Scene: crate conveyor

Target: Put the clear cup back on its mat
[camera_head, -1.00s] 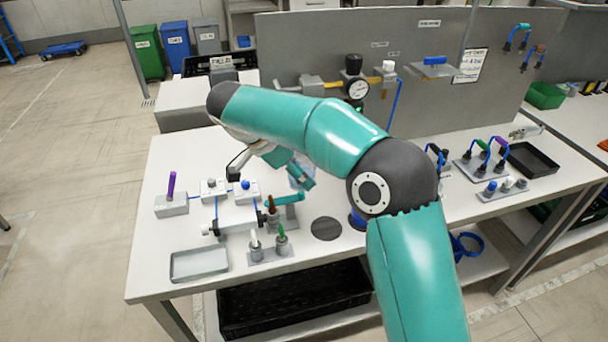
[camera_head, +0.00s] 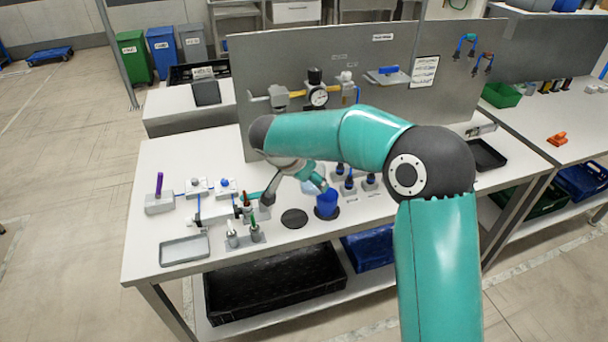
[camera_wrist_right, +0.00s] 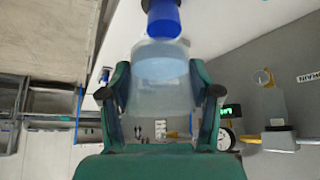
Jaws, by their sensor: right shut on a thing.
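The clear cup (camera_wrist_right: 160,85) is pale, bluish and see-through, and sits between the two fingers of my right gripper (camera_wrist_right: 160,98), which is shut on it. In the head view the cup (camera_head: 312,186) is mostly hidden behind my right gripper (camera_head: 318,182), above the back part of the table. A bare dark round mat (camera_head: 294,218) lies on the table, in front and to the left of the gripper. My left gripper is not in view.
A blue cup (camera_head: 327,204) stands on another dark round spot right of the bare mat, close to my right gripper. Small bottles (camera_head: 244,236) in a holder stand left of the mat. A grey tray (camera_head: 185,250) lies at the front left.

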